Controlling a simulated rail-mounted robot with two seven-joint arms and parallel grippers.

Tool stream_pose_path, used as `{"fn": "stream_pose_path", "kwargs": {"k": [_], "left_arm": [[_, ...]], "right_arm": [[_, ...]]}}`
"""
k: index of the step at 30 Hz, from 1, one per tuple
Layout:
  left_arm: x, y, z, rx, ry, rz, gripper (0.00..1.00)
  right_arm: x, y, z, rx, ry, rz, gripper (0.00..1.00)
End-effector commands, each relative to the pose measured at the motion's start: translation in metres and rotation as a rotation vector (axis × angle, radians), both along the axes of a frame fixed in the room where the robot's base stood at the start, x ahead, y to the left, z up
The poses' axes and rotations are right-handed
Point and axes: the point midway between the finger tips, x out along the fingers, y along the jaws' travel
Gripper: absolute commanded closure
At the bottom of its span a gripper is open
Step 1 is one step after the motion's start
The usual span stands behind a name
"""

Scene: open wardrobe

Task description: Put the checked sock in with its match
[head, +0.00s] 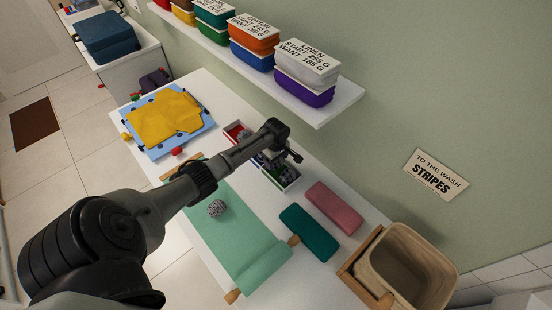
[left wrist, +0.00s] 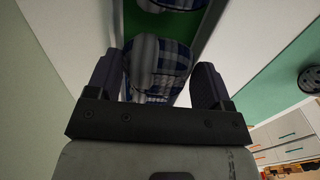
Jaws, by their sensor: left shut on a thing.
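My left gripper (left wrist: 160,85) is shut on a blue-and-white checked sock (left wrist: 160,62), rolled into a ball between its two fingers. Below it in the left wrist view is a green-floored compartment (left wrist: 207,28) with another dark blue checked sock (left wrist: 185,6) at the top edge. In the head view my left gripper (head: 288,157) is over the green end of the sock box (head: 287,186) and partly hides it. I cannot tell whether the held sock touches the compartment. The box's red compartment (head: 233,131) holds a greyish sock (head: 244,137). My right gripper is out of view.
A grey patterned ball (head: 216,208) lies on the green mat (head: 245,255). Teal (head: 308,232) and pink (head: 335,207) folded cloths lie right of the box, near a wicker basket (head: 408,264). A yellow garment (head: 165,118) lies on a blue board. A shelf of labelled bins (head: 308,75) overhangs behind.

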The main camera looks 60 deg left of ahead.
Motion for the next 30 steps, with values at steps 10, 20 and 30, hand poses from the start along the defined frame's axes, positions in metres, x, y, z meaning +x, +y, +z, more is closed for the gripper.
{"fn": "stream_pose_path", "kwargs": {"k": [10, 20, 30], "left_arm": [[0.0004, -0.0003, -0.0049, -0.001, -0.001, 0.0, 0.39], [0.0002, -0.0002, -0.0063, 0.0, -0.001, 0.0, 0.39], [0.0001, -0.0001, -0.0063, 0.0, -0.001, 0.0, 0.0]], "right_arm": [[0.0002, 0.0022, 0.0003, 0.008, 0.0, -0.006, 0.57], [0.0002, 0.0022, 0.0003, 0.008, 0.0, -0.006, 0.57], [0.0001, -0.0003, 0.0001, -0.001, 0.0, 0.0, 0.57]]}}
